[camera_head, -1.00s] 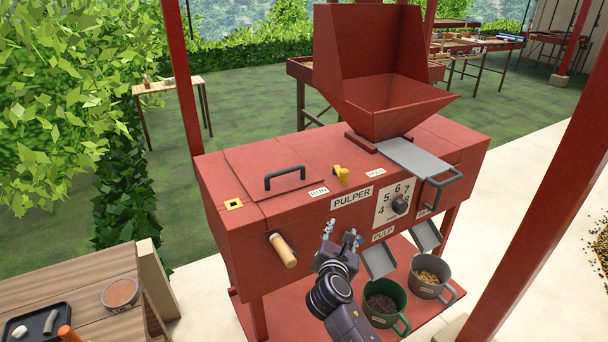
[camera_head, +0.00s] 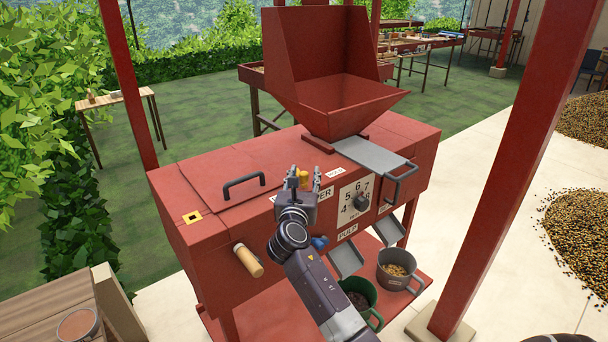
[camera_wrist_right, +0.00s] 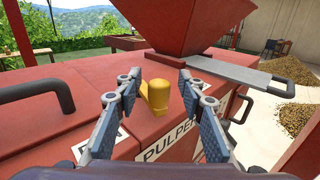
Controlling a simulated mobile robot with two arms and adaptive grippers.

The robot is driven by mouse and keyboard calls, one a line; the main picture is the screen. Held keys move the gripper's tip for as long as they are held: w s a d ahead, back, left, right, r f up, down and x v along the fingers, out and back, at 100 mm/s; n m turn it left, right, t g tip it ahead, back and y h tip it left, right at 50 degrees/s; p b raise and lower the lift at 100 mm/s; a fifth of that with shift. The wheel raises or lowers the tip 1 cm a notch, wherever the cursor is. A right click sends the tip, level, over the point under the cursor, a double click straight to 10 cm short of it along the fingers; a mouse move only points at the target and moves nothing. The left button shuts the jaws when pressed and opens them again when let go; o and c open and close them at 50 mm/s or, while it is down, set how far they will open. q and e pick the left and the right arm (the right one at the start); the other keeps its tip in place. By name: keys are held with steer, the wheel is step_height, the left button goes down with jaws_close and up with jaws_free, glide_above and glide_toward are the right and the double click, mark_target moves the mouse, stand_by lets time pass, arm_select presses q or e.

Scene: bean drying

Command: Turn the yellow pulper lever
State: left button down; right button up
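The yellow lever (camera_head: 303,178) stands on top of the red pulper (camera_head: 210,225), behind the PULPER label. My right gripper (camera_head: 303,174) is over the front top edge of the machine, with its fingers around or just in front of the lever. In the right wrist view the yellow lever (camera_wrist_right: 158,94) shows between the two spread fingers of the right gripper (camera_wrist_right: 160,98), with gaps on both sides. The right gripper is open. It hides the RUN label and part of the PULPER label in the head view. My left gripper is not in view.
A red hopper (camera_head: 335,75) rises behind the lever, with a grey slide plate (camera_head: 370,156) beside it. A black handle (camera_head: 244,185) is left on the lid, and a wooden crank handle (camera_head: 248,260) sticks out in front. Green (camera_head: 362,302) and grey (camera_head: 397,272) buckets stand below.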

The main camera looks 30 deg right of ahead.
steer(key=shift+w, duration=0.1)
jaws_close()
stand_by(0.3)
